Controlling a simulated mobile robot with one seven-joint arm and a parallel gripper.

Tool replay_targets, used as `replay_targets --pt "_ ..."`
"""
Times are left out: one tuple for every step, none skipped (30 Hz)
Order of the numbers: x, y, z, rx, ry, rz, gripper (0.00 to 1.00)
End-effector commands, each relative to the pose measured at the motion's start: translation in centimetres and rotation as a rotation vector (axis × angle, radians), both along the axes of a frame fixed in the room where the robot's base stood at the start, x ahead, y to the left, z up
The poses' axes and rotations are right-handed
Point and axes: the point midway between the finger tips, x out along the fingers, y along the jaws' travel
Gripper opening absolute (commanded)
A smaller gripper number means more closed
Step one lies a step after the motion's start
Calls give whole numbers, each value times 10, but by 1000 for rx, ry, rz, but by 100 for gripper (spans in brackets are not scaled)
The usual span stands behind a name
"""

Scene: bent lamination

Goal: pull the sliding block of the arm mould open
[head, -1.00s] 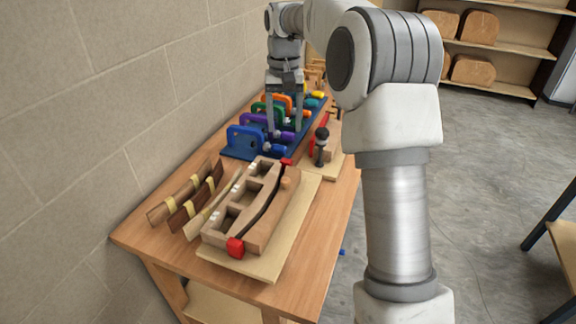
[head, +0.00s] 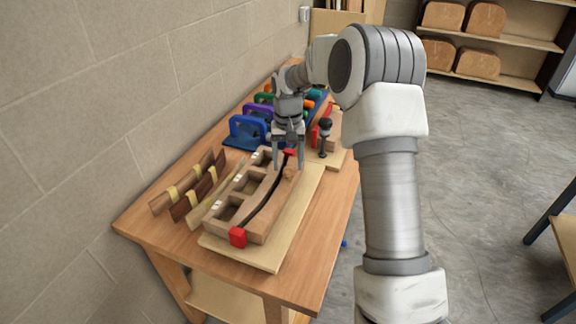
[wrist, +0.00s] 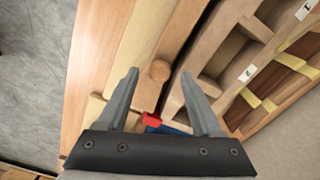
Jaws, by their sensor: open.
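The arm mould (head: 232,190) is a pale wooden form with open compartments, lying on a light board (head: 297,215). Its sliding block (head: 267,212) is the curved piece on the right, set beside the compartment part with a narrow dark curved gap between them. A round wooden knob (wrist: 159,70) stands on the block; in the head view it is partly hidden by my gripper. My gripper (head: 288,166) is open and points down over the far end of the mould. In the wrist view the knob shows between the open fingers (wrist: 158,76); I cannot tell whether they reach its height.
Red pieces sit at the mould's near end (head: 238,237) and far end. Blue, purple and green clamps (head: 247,131) stand behind. A dark-handled toggle (head: 325,137) is right of my gripper. Taped wood strips (head: 190,188) lie left by the wall.

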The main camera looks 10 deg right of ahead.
Motion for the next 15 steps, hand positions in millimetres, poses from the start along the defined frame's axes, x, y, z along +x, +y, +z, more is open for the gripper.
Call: replay_targets --pt "0 0 -5 0 1 0 67" --pt "0 0 -7 0 0 0 67" --pt "0 0 -10 0 0 1 67" --pt "0 0 -11 0 0 1 67" --pt "0 0 -13 0 0 1 67" --pt "0 0 -14 0 0 1 67" --pt "0 0 -14 0 0 1 67" --pt "0 0 -14 0 0 1 67" --pt "0 0 -14 0 0 1 67" --pt "0 0 -14 0 0 1 67" --pt "0 0 -14 0 -1 1 67" --pt "0 0 -14 0 -1 1 67" --pt "0 0 -14 0 0 1 67" --pt "0 0 -14 0 -1 1 65" --pt "0 0 -14 0 -1 1 58"
